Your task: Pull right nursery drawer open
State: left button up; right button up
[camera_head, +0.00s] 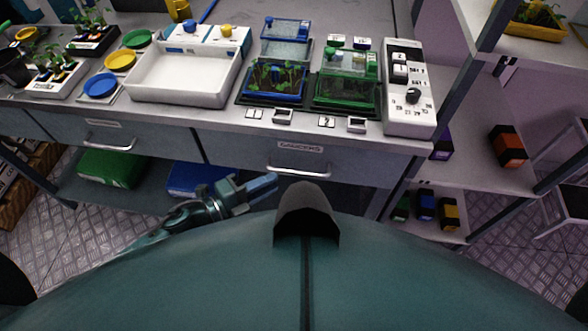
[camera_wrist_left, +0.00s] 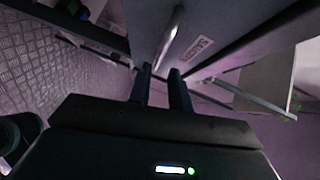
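The right drawer (camera_head: 235,155) under the bench has a grey front, a label reading "SAUCERS" and a bar handle (camera_head: 298,174). Its front looks flush with the bench. My left gripper (camera_head: 272,181) is just in front of the drawer, near the left end of the handle. In the left wrist view the two dark fingers (camera_wrist_left: 161,72) stand apart with nothing between them. The handle (camera_wrist_left: 170,38) lies just beyond their tips there; whether they touch it I cannot tell. My right gripper is not in view.
A left drawer (camera_head: 108,138) has its own handle. The bench top holds a white tray (camera_head: 139,84), seedling trays (camera_head: 276,101) and a switch panel (camera_head: 410,118). Green (camera_head: 110,168) and blue (camera_head: 195,179) bins sit below. A shelf rack (camera_head: 480,168) stands at right.

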aim_at(294, 172)
pick_arm(q)
jog(key=x, duration=0.7)
jog(key=shift+w+d, duration=0.2)
jog(key=shift+d, duration=0.05)
jog(key=shift+c, duration=0.3)
grip_shut()
